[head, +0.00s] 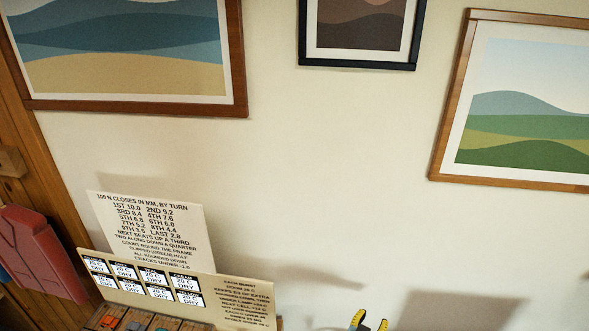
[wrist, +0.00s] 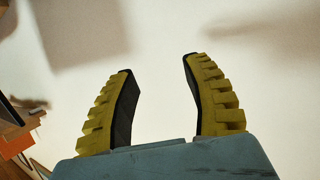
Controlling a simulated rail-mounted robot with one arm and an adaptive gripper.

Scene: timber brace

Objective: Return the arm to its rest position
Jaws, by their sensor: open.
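The rest of my arm is hidden below the head view.
A red jacket-like item (head: 38,250) hangs at far left. Framed pictures (head: 362,66) hang on the wall. The wall's middle is clear.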

